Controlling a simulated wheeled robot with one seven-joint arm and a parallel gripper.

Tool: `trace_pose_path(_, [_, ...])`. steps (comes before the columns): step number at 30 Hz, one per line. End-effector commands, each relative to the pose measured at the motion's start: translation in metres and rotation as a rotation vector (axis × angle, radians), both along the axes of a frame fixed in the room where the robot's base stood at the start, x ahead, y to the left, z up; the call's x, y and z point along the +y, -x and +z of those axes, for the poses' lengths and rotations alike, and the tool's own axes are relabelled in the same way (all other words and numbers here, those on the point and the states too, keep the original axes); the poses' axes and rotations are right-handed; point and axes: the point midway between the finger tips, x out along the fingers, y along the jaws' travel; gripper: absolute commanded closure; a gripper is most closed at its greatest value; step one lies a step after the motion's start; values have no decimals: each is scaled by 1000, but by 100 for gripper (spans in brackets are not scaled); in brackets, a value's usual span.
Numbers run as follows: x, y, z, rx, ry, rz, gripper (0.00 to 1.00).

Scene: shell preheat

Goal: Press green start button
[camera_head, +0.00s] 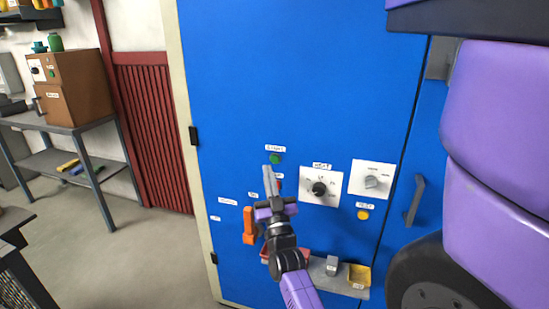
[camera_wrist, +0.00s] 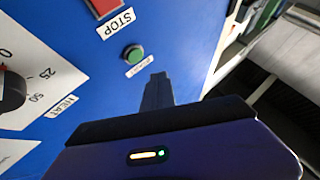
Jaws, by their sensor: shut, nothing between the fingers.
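The green start button (camera_head: 276,158) sits on the blue panel under a small white label. It also shows in the wrist view (camera_wrist: 133,55), upside down, unobstructed, with its label (camera_wrist: 139,67) between it and my fingers. My gripper (camera_head: 271,168) is shut and empty, its fingers pointing at the panel. Its tips (camera_wrist: 158,77) appear just beside the label, a little off to the side of the button. I cannot tell how far the tips are from the panel surface.
A red STOP button (camera_wrist: 103,7) is close to the green one. A heat dial (camera_head: 319,188), another knob (camera_head: 371,182) and a yellow button (camera_head: 363,214) are to the right. An orange handle (camera_head: 249,226) is lower left. A small shelf with bins projects below.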

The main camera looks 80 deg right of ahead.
Motion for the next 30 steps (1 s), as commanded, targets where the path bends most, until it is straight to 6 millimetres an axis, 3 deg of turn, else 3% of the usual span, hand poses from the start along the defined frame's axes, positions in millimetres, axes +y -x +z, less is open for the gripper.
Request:
trace_pose_path(7, [16,-2,1,-1,-1,2,100])
trace_pose_path(30, [17,-2,0,0,0,0,100])
